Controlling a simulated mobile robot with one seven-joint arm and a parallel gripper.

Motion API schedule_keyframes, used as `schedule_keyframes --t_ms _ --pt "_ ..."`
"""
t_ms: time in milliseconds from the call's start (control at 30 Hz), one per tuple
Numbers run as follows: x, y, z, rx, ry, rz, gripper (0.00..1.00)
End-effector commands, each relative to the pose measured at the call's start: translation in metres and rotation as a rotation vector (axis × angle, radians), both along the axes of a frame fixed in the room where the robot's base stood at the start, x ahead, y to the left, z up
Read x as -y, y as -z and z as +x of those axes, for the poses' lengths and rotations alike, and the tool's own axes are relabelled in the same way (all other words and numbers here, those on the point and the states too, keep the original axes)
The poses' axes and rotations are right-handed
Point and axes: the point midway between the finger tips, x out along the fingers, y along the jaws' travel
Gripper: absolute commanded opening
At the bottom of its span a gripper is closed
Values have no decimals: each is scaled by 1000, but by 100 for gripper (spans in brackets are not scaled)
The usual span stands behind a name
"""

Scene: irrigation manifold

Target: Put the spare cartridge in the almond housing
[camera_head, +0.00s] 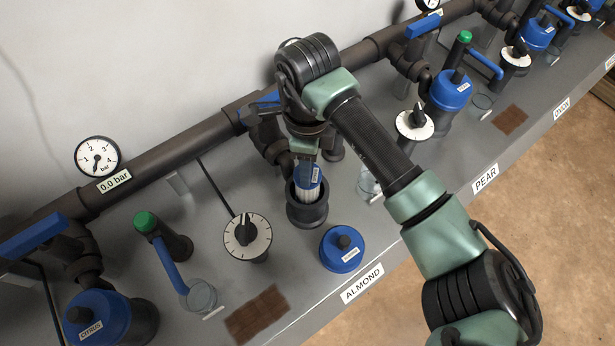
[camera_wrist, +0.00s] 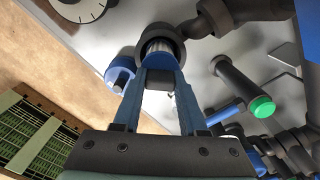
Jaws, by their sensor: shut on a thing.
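My gripper (camera_head: 306,158) is shut on the spare cartridge (camera_head: 307,186), which has a blue top and a white pleated body. The cartridge stands about upright at the mouth of the open dark almond housing (camera_head: 307,215). Its lower end is hidden by the housing rim and looks to be inside; how deep I cannot tell. In the wrist view, my blue fingers (camera_wrist: 161,78) reach to the cartridge (camera_wrist: 160,48), with the dark housing (camera_wrist: 158,33) around its far end. The blue housing lid (camera_head: 342,249) lies on the bench beside the housing, near the ALMOND label (camera_head: 362,283).
A dial (camera_head: 247,237) and a green-tipped, blue-handled valve (camera_head: 160,235) stand left of the housing. A dark pipe (camera_head: 160,155) with a gauge (camera_head: 97,156) reading near zero runs behind. Closed blue-topped housings stand at citrus (camera_head: 97,318) and pear (camera_head: 449,90).

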Motion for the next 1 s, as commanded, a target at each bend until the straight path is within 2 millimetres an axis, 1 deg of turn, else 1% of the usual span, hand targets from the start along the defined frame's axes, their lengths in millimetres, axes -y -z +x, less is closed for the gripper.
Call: schedule_keyframes --t_ms 33,100,267,500,867,900,967,1000 --pt "0 9 -1 -3 2 1 0" --pt "0 17 0 -1 0 1 0" --pt "0 27 0 0 1 1 0" --pt "-1 59 0 -2 0 1 0" --pt "0 64 0 2 -1 -1 0" --pt "0 65 0 1 -1 -1 43" --pt "0 64 0 1 -1 0 54" --pt "0 64 0 1 -1 0 61"
